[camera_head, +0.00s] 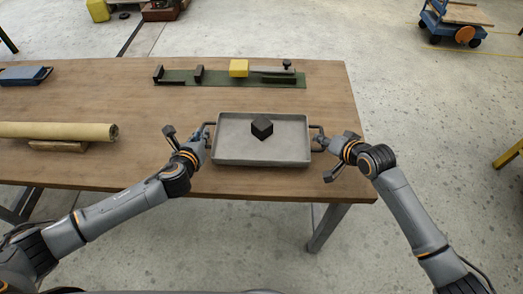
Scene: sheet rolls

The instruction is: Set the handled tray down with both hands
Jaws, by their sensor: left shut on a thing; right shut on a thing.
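The handled tray (232,150) is a grey, shallow, rectangular tray at the front right of the wooden table. It looks level; I cannot tell whether its underside touches the table. A small black cube (262,126) sits in it near the far middle. My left gripper (204,137) is shut on the tray's left handle (208,126). My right gripper (325,142) is shut on the tray's right handle (317,128). The fingers partly hide both handles.
A tan roll (60,131) lies on a wooden support at the left of the table (120,92). The table's right edge is near.

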